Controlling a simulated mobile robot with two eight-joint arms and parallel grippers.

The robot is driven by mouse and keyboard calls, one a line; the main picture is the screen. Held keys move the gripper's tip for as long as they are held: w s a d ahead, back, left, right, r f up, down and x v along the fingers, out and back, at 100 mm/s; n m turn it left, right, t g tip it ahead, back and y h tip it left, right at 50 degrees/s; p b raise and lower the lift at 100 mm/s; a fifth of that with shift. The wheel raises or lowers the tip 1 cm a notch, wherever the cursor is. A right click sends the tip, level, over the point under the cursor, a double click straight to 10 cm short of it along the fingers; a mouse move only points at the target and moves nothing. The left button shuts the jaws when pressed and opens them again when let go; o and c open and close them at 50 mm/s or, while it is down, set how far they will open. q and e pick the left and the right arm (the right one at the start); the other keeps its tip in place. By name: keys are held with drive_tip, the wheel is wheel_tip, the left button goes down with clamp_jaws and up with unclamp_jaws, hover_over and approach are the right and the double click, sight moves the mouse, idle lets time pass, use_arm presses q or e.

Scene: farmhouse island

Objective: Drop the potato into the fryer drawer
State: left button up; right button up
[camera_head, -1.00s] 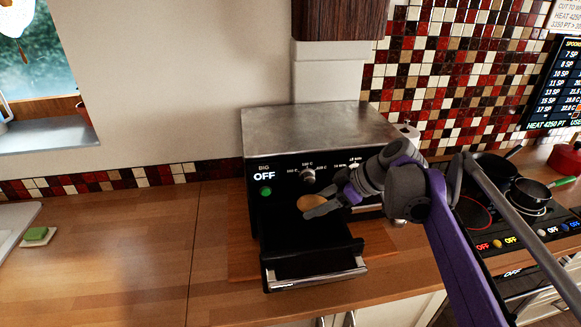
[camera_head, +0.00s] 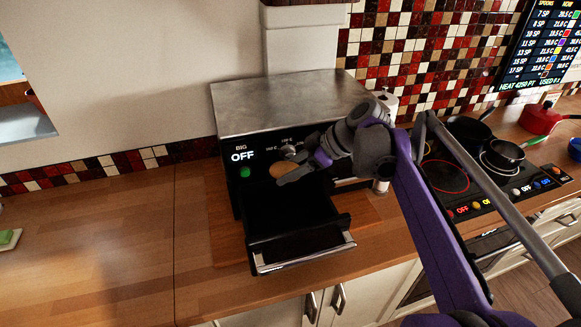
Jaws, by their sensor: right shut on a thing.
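The potato (camera_head: 281,170) is a small brown oval held at the tips of my right gripper (camera_head: 284,174). My right gripper is shut on it, above the back part of the open fryer drawer and close to the fryer's front panel. The fryer (camera_head: 280,105) is a wide box with a steel top and a black front reading "BIG OFF". Its black drawer (camera_head: 304,258) is pulled out toward me, with a silver handle edge. The part of the drawer floor that shows looks dark and empty. My left gripper is not in view.
The wooden counter (camera_head: 110,225) is clear to the left, apart from a green sponge (camera_head: 8,238) at the edge. A stove with pans (camera_head: 500,156) is at the right, along with a red pot (camera_head: 541,119). A tiled wall stands behind.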

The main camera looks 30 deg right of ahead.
wheel_tip(320, 180, down, 13)
drive_tip(key=b, duration=0.5)
drive_tip(key=shift+s+r, duration=0.1)
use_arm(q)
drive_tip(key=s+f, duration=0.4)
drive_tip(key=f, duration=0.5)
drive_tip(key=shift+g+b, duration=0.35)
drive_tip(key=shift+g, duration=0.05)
use_arm(e)
drive_tip(key=shift+f, duration=0.9)
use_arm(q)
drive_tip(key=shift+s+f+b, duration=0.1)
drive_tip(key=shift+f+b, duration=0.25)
use_arm(e)
drive_tip(key=shift+f, duration=0.75)
drive_tip(key=o, duration=1.5)
drive_tip(key=shift+c, duration=0.2)
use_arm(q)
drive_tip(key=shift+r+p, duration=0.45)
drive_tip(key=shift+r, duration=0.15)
use_arm(e)
wheel_tip(320, 180, up, 10)
